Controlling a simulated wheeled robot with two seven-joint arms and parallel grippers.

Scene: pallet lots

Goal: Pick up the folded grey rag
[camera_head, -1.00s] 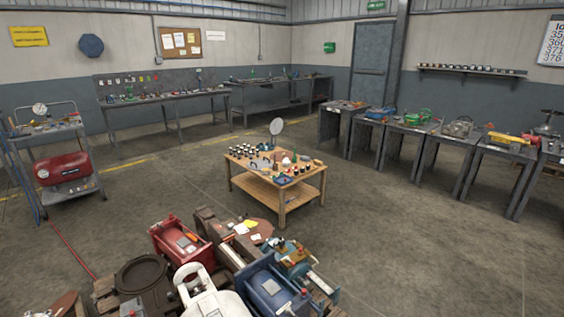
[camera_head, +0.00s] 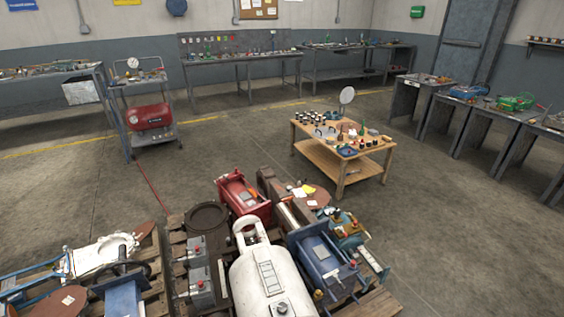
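I cannot make out a folded grey rag in the head view. Many small items lie on the wooden table (camera_head: 325,158) at centre right and on the benches, too small to tell apart at this distance. Neither of my grippers is in view.
Pallets (camera_head: 158,268) loaded with machine parts, a white tank (camera_head: 262,280) and a blue machine (camera_head: 322,258) fill the near floor. A cart (camera_head: 172,133) with a red compressor (camera_head: 148,116) stands left. Grey benches (camera_head: 240,58) line the back. Floor is open at lower right (camera_head: 470,250).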

